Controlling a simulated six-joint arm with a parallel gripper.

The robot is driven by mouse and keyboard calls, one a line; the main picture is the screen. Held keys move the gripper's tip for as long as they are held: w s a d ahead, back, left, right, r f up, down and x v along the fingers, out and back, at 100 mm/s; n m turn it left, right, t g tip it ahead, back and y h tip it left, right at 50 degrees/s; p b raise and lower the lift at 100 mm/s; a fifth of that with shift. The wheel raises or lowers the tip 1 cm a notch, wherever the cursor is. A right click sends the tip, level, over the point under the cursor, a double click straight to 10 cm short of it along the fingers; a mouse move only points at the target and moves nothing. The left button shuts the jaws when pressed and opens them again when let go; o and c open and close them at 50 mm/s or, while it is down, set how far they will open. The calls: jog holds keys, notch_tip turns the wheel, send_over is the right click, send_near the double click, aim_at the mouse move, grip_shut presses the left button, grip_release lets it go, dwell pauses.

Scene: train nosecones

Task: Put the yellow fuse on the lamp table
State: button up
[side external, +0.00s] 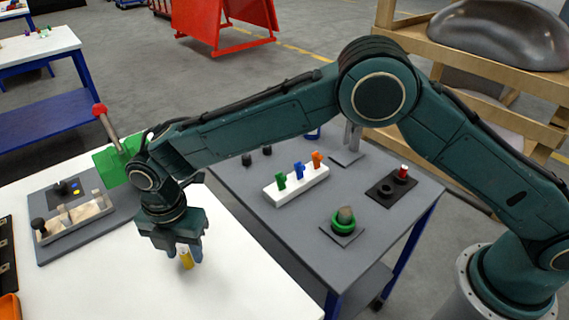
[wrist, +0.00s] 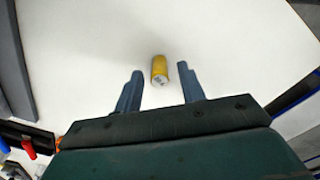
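The yellow fuse (side external: 185,257) is a small cylinder with a pale end, at the white table, below my gripper in the side view. The wrist view shows the fuse (wrist: 159,68) between my two fingers, with a gap on each side. My gripper (side external: 184,258) is open and pointing down over the white table; its fingers also show in the wrist view (wrist: 160,70). A grey table (side external: 290,235) to the right carries a green ring (side external: 344,223) with a rounded, bulb-like piece in it; this may be the lamp table.
A grey board (side external: 85,222) with a lever stands left. The white table's front (side external: 110,290) is mostly clear.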

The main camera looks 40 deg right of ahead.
aim_at(184, 251)
jog(key=shift+r, duration=0.15)
notch_tip(184, 251, up, 12)
dwell(0.6)
dwell(0.5)
jog(key=s+d+r+m+t, duration=0.1)
jog(key=s+d+r+m, duration=0.1)
jog(key=d+r+m, duration=0.45)
jog(key=s+d+r+m+t+y, duration=0.1)
jog(key=s+d+r+m, duration=0.15)
jog(key=d, duration=0.75)
jog(key=s+d+r+m+t, duration=0.1)
jog(key=s+d+r+m, duration=0.15)
jog(key=d+r, duration=0.45)
jog(key=s+d+f+m+t, duration=0.1)
jog(key=s+d+f+m, duration=0.1)
jog(key=s+d+m, duration=0.5)
jog(key=s+d+f+m+t+h, duration=0.1)
jog(key=s+d+f+m, duration=0.2)
jog(key=s+d+m, duration=0.4)
jog(key=s+d, duration=0.1)
jog(key=s, duration=0.4)
jog(key=shift+d+f+t, duration=0.25)
jog(key=shift+f+t, duration=0.05)
